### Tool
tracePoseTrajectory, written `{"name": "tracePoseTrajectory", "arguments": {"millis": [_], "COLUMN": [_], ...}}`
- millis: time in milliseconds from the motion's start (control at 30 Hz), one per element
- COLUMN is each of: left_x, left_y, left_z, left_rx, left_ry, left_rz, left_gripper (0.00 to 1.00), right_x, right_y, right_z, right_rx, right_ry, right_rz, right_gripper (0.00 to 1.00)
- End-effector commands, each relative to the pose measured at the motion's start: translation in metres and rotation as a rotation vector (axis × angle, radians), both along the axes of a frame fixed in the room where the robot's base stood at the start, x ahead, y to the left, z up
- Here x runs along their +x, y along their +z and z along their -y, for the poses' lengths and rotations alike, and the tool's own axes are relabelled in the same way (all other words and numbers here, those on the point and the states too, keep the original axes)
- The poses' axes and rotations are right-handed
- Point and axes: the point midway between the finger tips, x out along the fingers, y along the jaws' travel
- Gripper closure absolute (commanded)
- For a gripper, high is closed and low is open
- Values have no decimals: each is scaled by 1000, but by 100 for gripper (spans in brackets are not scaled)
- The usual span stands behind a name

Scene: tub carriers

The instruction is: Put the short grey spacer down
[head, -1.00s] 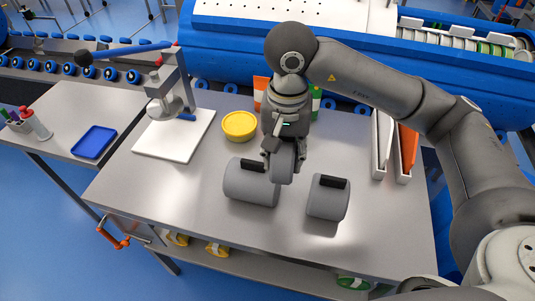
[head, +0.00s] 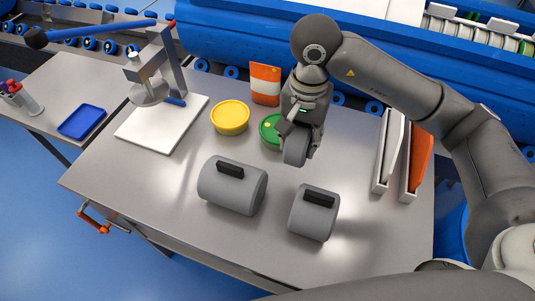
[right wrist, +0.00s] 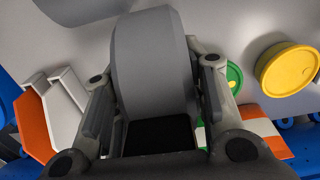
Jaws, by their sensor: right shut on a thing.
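The short grey spacer (head: 295,150), a thick grey disc with a black handle, is in my right gripper (head: 299,128). In the right wrist view the spacer (right wrist: 150,60) fills the space between the two fingers of that gripper (right wrist: 157,100), and its black handle shows near the palm. In the head view it hangs over the middle of the table (head: 165,183), in front of a green tub; I cannot tell whether it touches the tabletop. My left gripper is out of view.
Two larger grey cylinders with black handles, a longer left one (head: 232,186) and a right one (head: 314,214), lie nearer the front. A yellow tub (head: 230,117), a partly hidden green tub (head: 270,133) and an orange-white pack (head: 265,84) stand behind. White bins (head: 381,165) stand right.

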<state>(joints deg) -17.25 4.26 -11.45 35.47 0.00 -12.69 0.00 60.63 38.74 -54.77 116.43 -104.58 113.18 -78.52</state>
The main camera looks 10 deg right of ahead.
Motion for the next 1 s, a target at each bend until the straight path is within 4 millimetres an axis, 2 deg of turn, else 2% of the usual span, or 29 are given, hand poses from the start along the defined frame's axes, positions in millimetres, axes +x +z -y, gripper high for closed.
{"name": "tracePoseTrajectory", "arguments": {"millis": [100, 267, 600, 700, 1000], "left_x": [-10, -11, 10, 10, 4], "left_y": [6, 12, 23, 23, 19], "left_z": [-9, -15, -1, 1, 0], "left_rx": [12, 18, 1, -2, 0], "left_ry": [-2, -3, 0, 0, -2], "left_rz": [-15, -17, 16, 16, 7], "left_gripper": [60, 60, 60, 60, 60], "right_x": [-2, -2, -1, -1, 0], "right_y": [-21, -48, -89, -96, -99], "right_z": [1, 1, 1, 1, 1], "right_rx": [-2, -3, -2, -2, -2], "right_ry": [-1, -1, -1, 0, 0], "right_rz": [-7, -7, -5, -3, -1], "right_gripper": [89, 89, 89, 89, 89]}}
